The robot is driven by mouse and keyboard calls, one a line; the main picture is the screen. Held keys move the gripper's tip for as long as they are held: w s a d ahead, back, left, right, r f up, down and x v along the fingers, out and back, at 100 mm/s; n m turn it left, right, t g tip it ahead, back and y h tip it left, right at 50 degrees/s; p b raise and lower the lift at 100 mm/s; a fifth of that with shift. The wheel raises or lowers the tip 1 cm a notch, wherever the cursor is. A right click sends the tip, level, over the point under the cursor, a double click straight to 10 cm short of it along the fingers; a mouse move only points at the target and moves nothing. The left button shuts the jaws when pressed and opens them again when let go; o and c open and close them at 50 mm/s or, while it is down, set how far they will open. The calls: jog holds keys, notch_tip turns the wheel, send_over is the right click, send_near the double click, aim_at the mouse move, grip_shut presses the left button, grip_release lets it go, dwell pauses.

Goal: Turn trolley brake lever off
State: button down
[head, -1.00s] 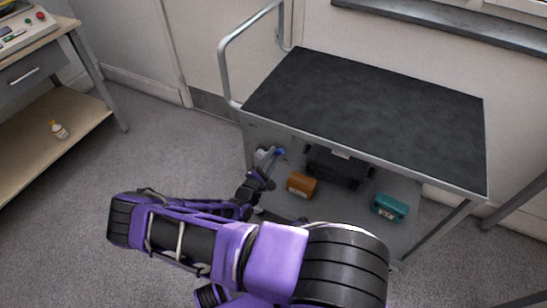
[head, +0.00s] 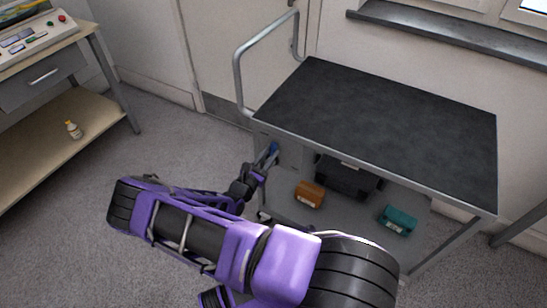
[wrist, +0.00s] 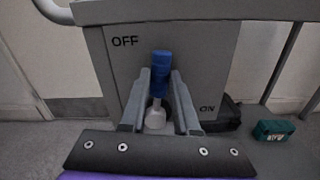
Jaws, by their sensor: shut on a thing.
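The trolley (head: 380,125) stands at the right in the head view, with a dark top and a lower shelf. Its brake lever (wrist: 161,62) has a blue grip and a pale metal stem rising from a round base. In the wrist view it stands nearly upright on a grey panel (wrist: 205,50), between the OFF mark at upper left and the ON mark at lower right. My gripper (wrist: 160,78) is shut on the lever, a finger on each side of the blue grip. In the head view, my gripper (head: 268,158) is at the trolley's left end, and the lever's blue tip (head: 274,147) shows there.
An orange box (head: 310,194), a teal box (head: 398,220) and a black case (head: 347,178) are on the trolley's lower shelf. A push handle (head: 237,75) rises at its left end. A workbench (head: 75,125) stands at the left; grey floor lies between.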

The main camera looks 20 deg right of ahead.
jog(key=shift+w+a+n, duration=0.35)
jog(key=shift+w+n, duration=0.05)
jog(key=shift+n, duration=0.4)
jog(key=c, duration=0.6)
grip_release()
jog(key=shift+c, duration=0.2)
jog(key=v, duration=1.7)
jog(key=shift+a, duration=0.2)
jog(key=shift+s, duration=0.1)
